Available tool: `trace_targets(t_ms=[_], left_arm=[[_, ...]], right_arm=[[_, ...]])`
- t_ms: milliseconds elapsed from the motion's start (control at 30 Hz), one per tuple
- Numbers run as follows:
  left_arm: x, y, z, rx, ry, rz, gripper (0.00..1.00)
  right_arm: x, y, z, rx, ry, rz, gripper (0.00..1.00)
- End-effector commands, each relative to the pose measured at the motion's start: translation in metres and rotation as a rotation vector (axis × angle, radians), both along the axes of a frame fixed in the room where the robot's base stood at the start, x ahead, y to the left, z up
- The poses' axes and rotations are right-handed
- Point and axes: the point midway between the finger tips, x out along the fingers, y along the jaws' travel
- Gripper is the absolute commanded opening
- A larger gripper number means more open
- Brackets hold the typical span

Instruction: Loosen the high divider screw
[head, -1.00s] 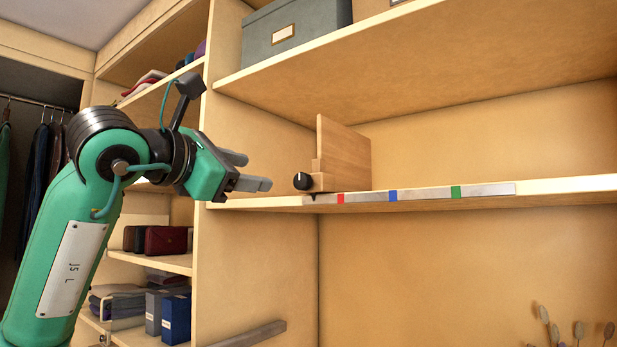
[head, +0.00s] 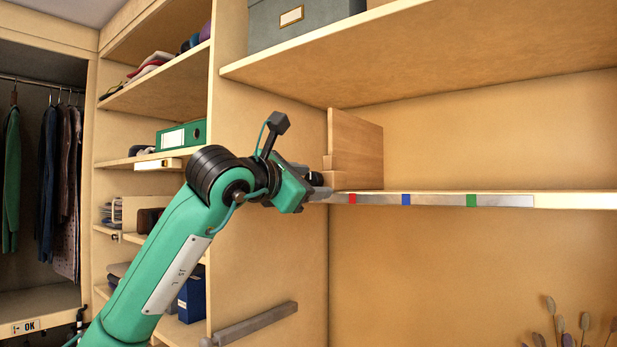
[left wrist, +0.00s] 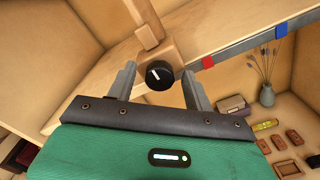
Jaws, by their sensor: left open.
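The high divider (head: 355,150) is a wooden panel standing on the shelf, with a stepped wooden block at its front. Its screw is a black round knob (left wrist: 159,74) with a white line, seen in the left wrist view on the block's front. In the head view the knob is mostly hidden behind my gripper. My left gripper (head: 318,190) is at the shelf's front edge, close to the knob. In the left wrist view its two grey fingers (left wrist: 157,88) are open, one on each side of the knob, with gaps visible. My right gripper is not in view.
A metal strip (head: 435,200) with red, blue and green marks runs along the shelf front. A grey box (head: 300,22) stands on the shelf above. A grey bar (head: 255,324) is on the side wall below. The shelf right of the divider is clear.

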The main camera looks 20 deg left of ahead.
Motion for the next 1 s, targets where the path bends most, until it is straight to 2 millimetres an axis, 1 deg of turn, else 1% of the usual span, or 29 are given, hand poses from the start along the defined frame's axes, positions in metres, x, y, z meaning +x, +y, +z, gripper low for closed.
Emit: trace_targets(t_ms=[100,133,267,300,333,367,533,667,867,1000], left_arm=[[0.000,0.000,0.000,0.000,0.000,0.000,0.52],[0.000,0.000,0.000,0.000,0.000,0.000,0.50],[0.000,0.000,0.000,0.000,0.000,0.000,0.24],[0.000,0.000,0.000,0.000,0.000,0.000,0.17],[0.000,0.000,0.000,0.000,0.000,0.000,0.11],[0.000,0.000,0.000,0.000,0.000,0.000,0.07],[0.000,0.000,-0.001,-0.006,0.002,0.000,0.07],[-0.001,0.000,-0.002,-0.029,0.010,-0.001,0.07],[-0.001,0.000,-0.004,-0.125,0.042,0.000,0.07],[-0.001,-0.001,-0.005,-0.230,0.080,0.000,0.07]], right_arm=[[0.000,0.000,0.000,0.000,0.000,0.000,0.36],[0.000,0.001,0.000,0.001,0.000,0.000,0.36],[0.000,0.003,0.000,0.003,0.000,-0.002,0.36],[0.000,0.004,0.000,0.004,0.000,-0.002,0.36],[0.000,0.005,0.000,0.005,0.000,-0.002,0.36],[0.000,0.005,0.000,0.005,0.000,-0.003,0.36],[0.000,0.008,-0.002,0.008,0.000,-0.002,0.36],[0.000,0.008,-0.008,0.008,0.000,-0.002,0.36],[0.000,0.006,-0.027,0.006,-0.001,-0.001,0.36],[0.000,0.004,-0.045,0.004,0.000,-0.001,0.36]])
